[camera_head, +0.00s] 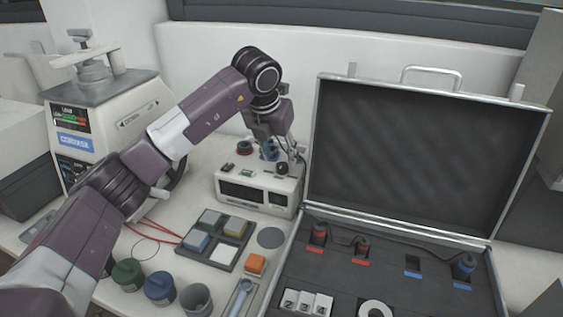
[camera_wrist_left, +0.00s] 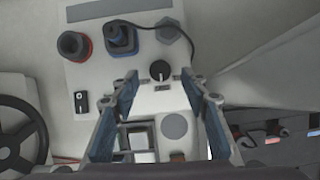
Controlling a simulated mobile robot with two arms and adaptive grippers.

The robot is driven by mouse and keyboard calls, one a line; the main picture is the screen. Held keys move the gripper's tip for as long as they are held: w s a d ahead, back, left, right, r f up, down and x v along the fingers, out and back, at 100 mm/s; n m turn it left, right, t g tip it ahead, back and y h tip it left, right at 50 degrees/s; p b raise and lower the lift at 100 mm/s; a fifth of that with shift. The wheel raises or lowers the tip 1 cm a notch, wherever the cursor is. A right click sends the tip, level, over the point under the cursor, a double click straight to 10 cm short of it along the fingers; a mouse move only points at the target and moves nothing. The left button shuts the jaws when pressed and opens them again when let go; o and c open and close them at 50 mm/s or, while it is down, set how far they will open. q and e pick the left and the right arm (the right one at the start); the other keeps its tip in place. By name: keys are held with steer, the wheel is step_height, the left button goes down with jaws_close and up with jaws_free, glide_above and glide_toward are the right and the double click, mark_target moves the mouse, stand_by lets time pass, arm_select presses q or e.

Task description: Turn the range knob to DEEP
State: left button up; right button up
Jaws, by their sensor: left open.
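The range knob (camera_wrist_left: 160,70) is a small round black knob with a pale pointer mark, on the top face of a white instrument box (camera_wrist_left: 125,75). Small dark labels sit around it, too small to read. My left gripper (camera_wrist_left: 160,80) is open, its two blue-grey fingers apart on either side of the knob in the picture; I cannot tell whether they touch it. In the head view the left gripper (camera_head: 288,152) hangs over the right part of the instrument box (camera_head: 240,205), near the dark knob (camera_head: 282,168). My right gripper is in neither view.
On the box top are a red-ringed socket (camera_wrist_left: 74,45), a blue plug (camera_wrist_left: 121,38) with a black cable, and a black switch (camera_wrist_left: 81,102). An open case (camera_head: 420,160) stands close on the right. A tray of colored blocks (camera_head: 243,253) lies in front.

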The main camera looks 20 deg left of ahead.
mark_target(282, 165)
arm_select(q)
steer(key=x, duration=0.3)
steer(key=shift+w+f, duration=0.15)
steer(key=shift+f, duration=0.2)
jaws_close()
